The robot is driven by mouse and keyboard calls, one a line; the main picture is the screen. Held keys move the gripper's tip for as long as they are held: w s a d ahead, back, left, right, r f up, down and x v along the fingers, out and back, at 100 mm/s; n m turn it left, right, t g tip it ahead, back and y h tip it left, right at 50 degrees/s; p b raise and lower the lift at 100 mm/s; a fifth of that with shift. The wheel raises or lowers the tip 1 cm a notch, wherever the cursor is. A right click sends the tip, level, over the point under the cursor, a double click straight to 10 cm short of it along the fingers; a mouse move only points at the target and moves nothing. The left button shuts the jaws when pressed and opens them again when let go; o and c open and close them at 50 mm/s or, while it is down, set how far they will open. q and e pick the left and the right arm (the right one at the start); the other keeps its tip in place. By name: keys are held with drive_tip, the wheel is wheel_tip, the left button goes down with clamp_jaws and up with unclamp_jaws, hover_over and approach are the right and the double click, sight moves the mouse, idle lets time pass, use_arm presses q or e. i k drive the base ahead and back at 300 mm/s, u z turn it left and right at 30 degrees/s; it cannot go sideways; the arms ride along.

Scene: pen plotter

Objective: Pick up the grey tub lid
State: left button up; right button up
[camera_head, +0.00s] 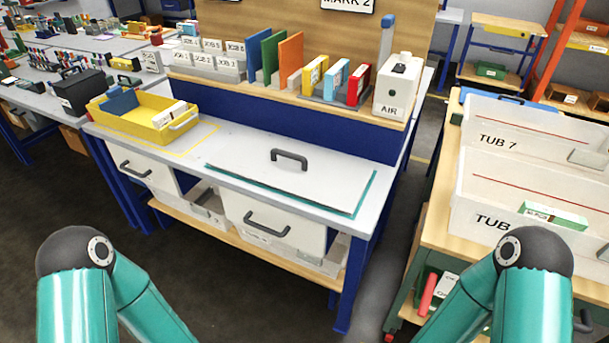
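A flat pale grey panel with a dark raised handle (289,156) lies on the workbench. It looks like a lid; I cannot tell for certain that it is the grey tub lid (300,187). A teal edge shows under its front and right sides. Two white tubs stand on the right: one is marked TUB 7 (500,141), and the nearer tub (480,195) has a partly hidden label. My teal arms show at the lower left and lower right, apart from the panel. Both grippers are out of the picture.
A yellow tray (183,128) holds a blue item and a white item on the bench's left. A raised shelf (290,97) behind carries coloured boards, small boxes and a white AIR box (397,88). Drawers (265,222) sit below the bench. A floor gap separates bench and tub table.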

sight(335, 181)
drive_tip(key=u, duration=0.15)
drive_tip(key=i, duration=0.9)
drive_tip(key=z, duration=1.3)
drive_tip(key=i, duration=0.1)
drive_tip(key=u, duration=2.75)
drive_tip(key=k, duration=0.5)
drive_tip(key=z, duration=0.1)
